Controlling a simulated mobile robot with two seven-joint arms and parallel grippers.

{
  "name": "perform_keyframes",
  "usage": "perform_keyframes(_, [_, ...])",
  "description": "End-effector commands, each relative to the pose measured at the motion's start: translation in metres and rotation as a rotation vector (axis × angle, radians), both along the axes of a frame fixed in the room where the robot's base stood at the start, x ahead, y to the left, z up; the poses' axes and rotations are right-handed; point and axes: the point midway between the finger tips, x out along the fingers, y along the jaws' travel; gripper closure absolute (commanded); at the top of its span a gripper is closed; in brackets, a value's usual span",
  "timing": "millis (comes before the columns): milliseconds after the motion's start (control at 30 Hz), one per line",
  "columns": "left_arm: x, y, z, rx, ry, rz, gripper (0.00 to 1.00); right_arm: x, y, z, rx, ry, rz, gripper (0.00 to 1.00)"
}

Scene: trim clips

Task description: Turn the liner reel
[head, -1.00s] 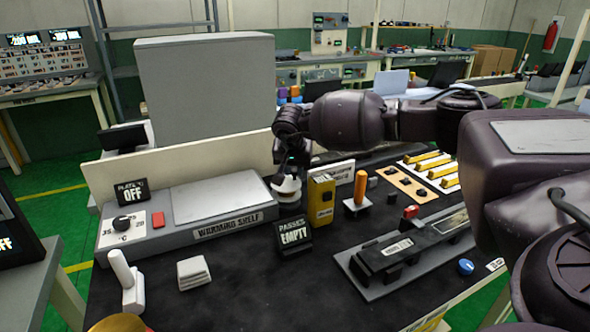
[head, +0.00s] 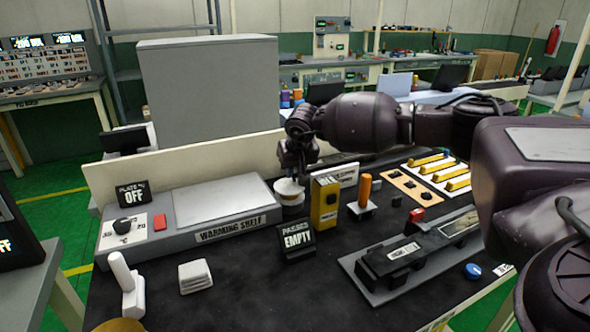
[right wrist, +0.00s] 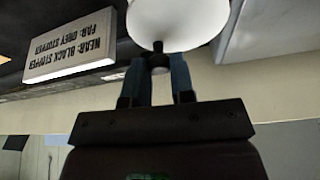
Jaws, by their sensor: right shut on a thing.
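My right gripper (head: 294,174) is just behind and above the reel. In the right wrist view its two blue-grey fingers (right wrist: 158,62) are shut on the dark knob. The fingertips are too small to make out in the head view. My left gripper is not in view.
The warming shelf (head: 237,232) is left of the reel. The yellow box (head: 325,204) and the "PASSES EMPTY" sign (head: 296,239) stand close to its right and front. A stopper label (right wrist: 75,45) shows near the fingers. The dark front table area (head: 250,290) is mostly clear.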

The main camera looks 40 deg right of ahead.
Motion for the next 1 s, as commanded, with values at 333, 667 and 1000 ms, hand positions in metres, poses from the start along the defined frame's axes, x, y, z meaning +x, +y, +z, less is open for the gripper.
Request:
perform_keyframes(333, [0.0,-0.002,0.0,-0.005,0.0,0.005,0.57,-0.001,0.001,-0.003,0.003,0.005,0.0,0.66])
perform_keyframes(667, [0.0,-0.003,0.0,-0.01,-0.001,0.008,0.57,0.0,0.0,-0.001,0.001,0.002,-0.001,0.53])
perform_keyframes(1000, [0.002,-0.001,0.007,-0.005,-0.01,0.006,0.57,-0.013,0.005,0.036,0.0,-0.005,0.0,0.53])
